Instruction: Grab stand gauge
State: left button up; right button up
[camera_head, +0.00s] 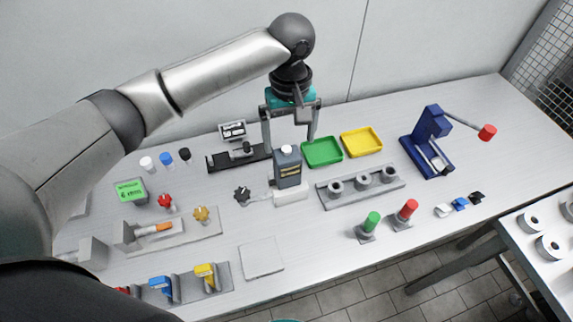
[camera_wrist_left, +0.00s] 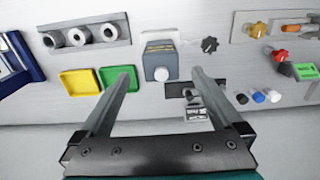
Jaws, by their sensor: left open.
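My left gripper (camera_head: 289,145) is open and empty, pointing down above the back middle of the table. A black fixture with a small gauge part (camera_head: 240,157) and a white display (camera_head: 232,130) behind it looks like the stand gauge, left of the gripper. In the left wrist view the display (camera_wrist_left: 195,111) shows near the right finger, which covers part of the fixture. In the wrist view this block (camera_wrist_left: 160,48) lies between and beyond the fingertips (camera_wrist_left: 160,74). My right gripper is out of view.
Green (camera_head: 322,152) and yellow (camera_head: 361,142) trays lie right of the gripper. A grey holder with cups (camera_head: 362,188) and a blue press with a red knob (camera_head: 432,130) stand further right. Small caps and knobs lie left. The wall is close behind.

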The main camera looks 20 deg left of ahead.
aim_at(289, 157)
pick_arm(q)
notch_tip(289, 157, down, 5)
jog(key=shift+a+r, duration=0.1)
jog(key=shift+r, duration=0.05)
jog(key=shift+w+f, duration=0.1)
jog(key=shift+f, duration=0.3)
jog(key=f, duration=0.3)
jog(key=f+b, duration=0.1)
jog(key=f, duration=0.1)
jog(key=shift+w+a, duration=0.3)
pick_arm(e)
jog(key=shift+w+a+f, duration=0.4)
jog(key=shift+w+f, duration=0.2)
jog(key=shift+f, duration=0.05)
pick_arm(q)
jog(key=shift+c, duration=0.2)
jog(key=c, duration=0.8)
jog(key=shift+r, duration=0.1)
grip_shut()
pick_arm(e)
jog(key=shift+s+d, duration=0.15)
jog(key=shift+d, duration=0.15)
